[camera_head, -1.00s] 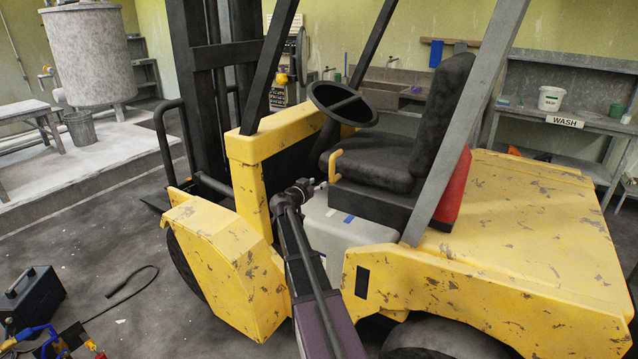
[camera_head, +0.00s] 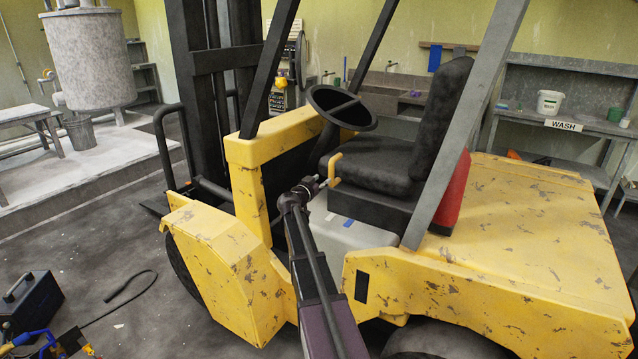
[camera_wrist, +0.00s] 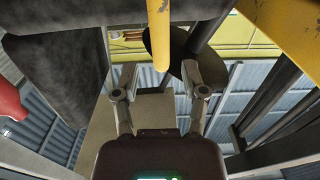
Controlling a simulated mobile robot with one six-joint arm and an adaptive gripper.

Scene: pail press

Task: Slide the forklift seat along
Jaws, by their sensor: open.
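The forklift seat (camera_head: 372,162) is black, with a tall backrest (camera_head: 442,115), and sits on a dark base over a pale grey box. A yellow handle (camera_head: 334,170) stands at its front corner. My gripper (camera_head: 322,184) is right beside this handle, on the near side of the seat. In the wrist view my gripper (camera_wrist: 160,72) is open, and the yellow handle (camera_wrist: 158,35) shows between and beyond the fingertips. I cannot tell whether a finger touches it. The dark seat (camera_wrist: 60,60) fills the left of that view.
The steering wheel (camera_head: 342,107) is just ahead of the seat. A grey post (camera_head: 468,120) slants beside the backrest. The yellow front body (camera_head: 225,265) and rear body (camera_head: 490,290) flank my arm. A black box (camera_head: 30,300) lies on the floor at left.

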